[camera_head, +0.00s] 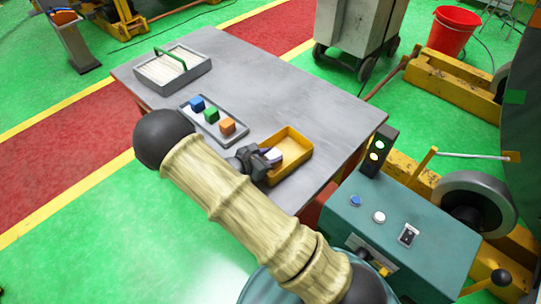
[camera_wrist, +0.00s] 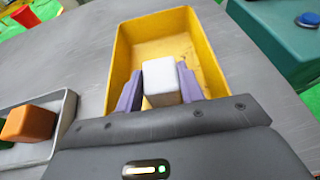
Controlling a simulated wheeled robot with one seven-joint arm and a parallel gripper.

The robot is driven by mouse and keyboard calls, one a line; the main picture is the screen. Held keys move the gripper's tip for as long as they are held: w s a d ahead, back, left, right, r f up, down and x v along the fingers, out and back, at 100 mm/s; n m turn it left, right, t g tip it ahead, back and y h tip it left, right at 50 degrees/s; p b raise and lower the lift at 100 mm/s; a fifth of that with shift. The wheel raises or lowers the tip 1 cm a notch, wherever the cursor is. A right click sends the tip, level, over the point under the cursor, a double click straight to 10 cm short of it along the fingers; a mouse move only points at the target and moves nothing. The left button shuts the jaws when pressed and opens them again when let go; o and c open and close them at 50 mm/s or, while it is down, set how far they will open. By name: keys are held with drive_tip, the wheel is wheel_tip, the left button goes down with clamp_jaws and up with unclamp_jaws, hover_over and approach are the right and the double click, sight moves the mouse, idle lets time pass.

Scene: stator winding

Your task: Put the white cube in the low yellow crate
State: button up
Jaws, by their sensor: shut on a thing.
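The white cube (camera_wrist: 161,82) is between the two purple fingers of my gripper (camera_wrist: 158,90), which is shut on it. In the wrist view the cube shows against the inside of the low yellow crate (camera_wrist: 122,62). I cannot tell whether the cube touches the crate floor. The crate looks otherwise empty.
A grey tray (camera_head: 238,138) left of the crate holds a blue cube (camera_head: 197,104), a green cube (camera_head: 211,115) and an orange cube (camera_head: 227,126). A grey box with a green handle (camera_head: 172,66) stands at the table's far left. A teal control box (camera_head: 375,215) is at right. The table's far right is clear.

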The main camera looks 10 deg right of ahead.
drive_tip(key=shift+f, duration=0.1)
drive_tip(key=o, duration=1)
drive_tip(key=shift+a, duration=0.1)
drive_tip(key=b+v, duration=0.2)
drive_tip(key=v, duration=1)
